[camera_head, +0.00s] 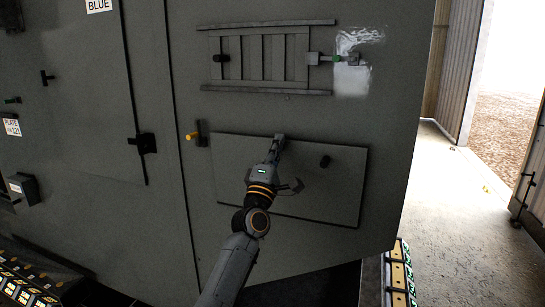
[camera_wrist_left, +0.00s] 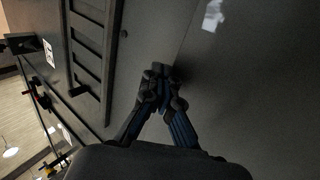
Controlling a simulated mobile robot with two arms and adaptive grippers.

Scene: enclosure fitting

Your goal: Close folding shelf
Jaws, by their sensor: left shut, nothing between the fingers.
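My left gripper (camera_head: 279,140) is shut and empty at the shelf's upper edge, left of the knob. Its arm covers part of the shelf's middle. In the left wrist view the closed fingertips (camera_wrist_left: 160,82) are beside a grey panel edge; contact is unclear. My right gripper is not in view.
A yellow-handled latch (camera_head: 194,135) sits left of the shelf. A slatted vent frame (camera_head: 265,58) and a green-marked bolt (camera_head: 335,58) are above it. A door with a black handle (camera_head: 142,143) is to the left. Lit boxes (camera_head: 400,275) stand at lower right; open floor lies beyond.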

